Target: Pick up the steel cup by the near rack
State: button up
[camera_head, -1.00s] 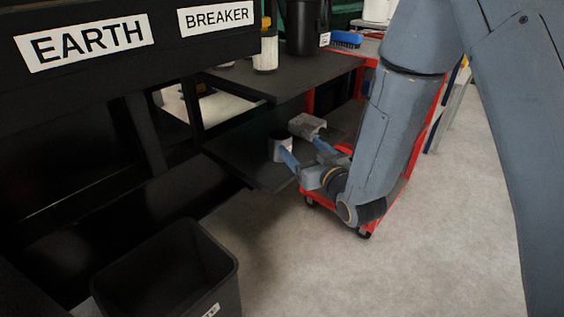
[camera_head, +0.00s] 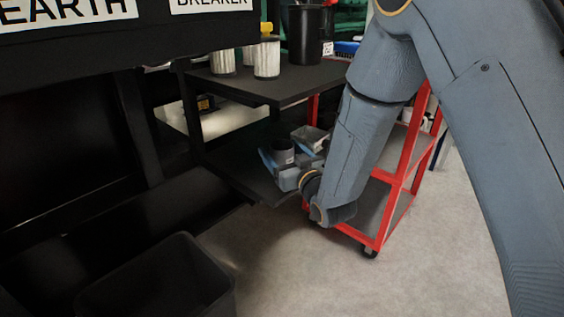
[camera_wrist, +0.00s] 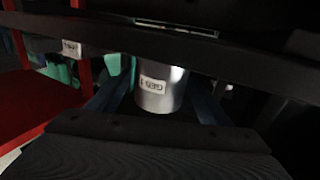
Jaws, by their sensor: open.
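The steel cup (camera_wrist: 160,92) shows in the wrist view as a shiny metal cylinder with a white label, between the two blue fingers of my gripper (camera_wrist: 155,100). I cannot tell whether either finger touches it. In the head view my gripper (camera_head: 283,158) is low at the rack's lower shelf (camera_head: 240,176), its fingers apart. There the cup (camera_head: 283,150) looks dark and stands between the fingers, partly hidden by them. The wrist view cuts off the cup's top under a dark edge.
The upper shelf (camera_head: 265,86) lies above my gripper and holds white filter cylinders (camera_head: 267,60) and a black canister (camera_head: 305,35). A grey box-like object (camera_head: 310,136) is just behind. A red cart (camera_head: 385,215) stands right, a black bin (camera_head: 160,280) in front. Floor is clear right.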

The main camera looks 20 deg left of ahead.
jog(key=c, duration=1.2)
